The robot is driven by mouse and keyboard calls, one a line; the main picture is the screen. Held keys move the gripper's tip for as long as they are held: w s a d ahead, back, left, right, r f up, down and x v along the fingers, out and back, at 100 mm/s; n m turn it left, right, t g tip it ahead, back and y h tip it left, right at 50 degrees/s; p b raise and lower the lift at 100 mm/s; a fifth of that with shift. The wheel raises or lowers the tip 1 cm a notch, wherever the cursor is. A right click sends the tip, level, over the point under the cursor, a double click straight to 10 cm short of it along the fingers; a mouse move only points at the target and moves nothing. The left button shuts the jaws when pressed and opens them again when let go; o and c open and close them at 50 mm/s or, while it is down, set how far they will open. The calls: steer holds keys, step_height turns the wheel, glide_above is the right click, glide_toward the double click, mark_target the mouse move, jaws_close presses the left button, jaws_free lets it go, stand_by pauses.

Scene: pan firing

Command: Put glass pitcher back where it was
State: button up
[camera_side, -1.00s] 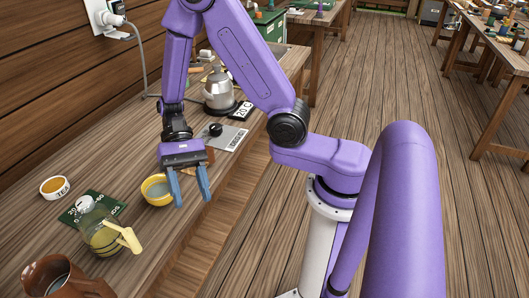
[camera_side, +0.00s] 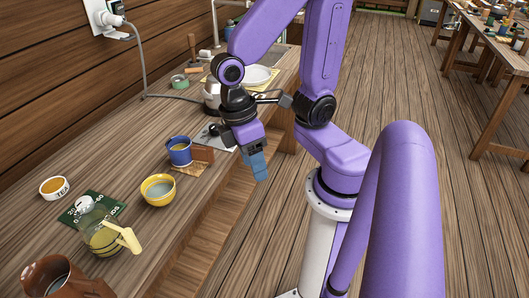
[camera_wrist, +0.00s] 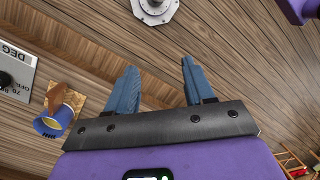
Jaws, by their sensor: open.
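The glass pitcher (camera_side: 104,238) stands upright at the near left of the workbench in the side view. It has a pale yellow handle and a yellowish band low on its body. A dark green printed card (camera_side: 103,206) lies behind it, and the pitcher seems to overlap the card's near edge. My gripper (camera_side: 261,178) is past the bench's right edge, well to the right of the pitcher and apart from it. In the wrist view my gripper (camera_wrist: 160,88) has its blue fingers spread with nothing between them. The pitcher is not in the wrist view.
A yellow bowl (camera_side: 158,190), a blue cup (camera_side: 179,152) on a small mat, a TEA dish (camera_side: 54,187) and a brown jug (camera_side: 62,280) stand on the bench. A kettle (camera_side: 212,94) is partly hidden behind my arm. The bench between the pitcher and bowl is clear.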

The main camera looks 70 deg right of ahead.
steer(key=s+r+n+t, duration=0.2)
steer(key=n, duration=0.1)
steer(key=shift+s+d+n+t+y, duration=0.1)
steer(key=shift+d+n+t+y, duration=0.2)
steer(key=shift+d+y, duration=0.1)
stand_by(1.1)
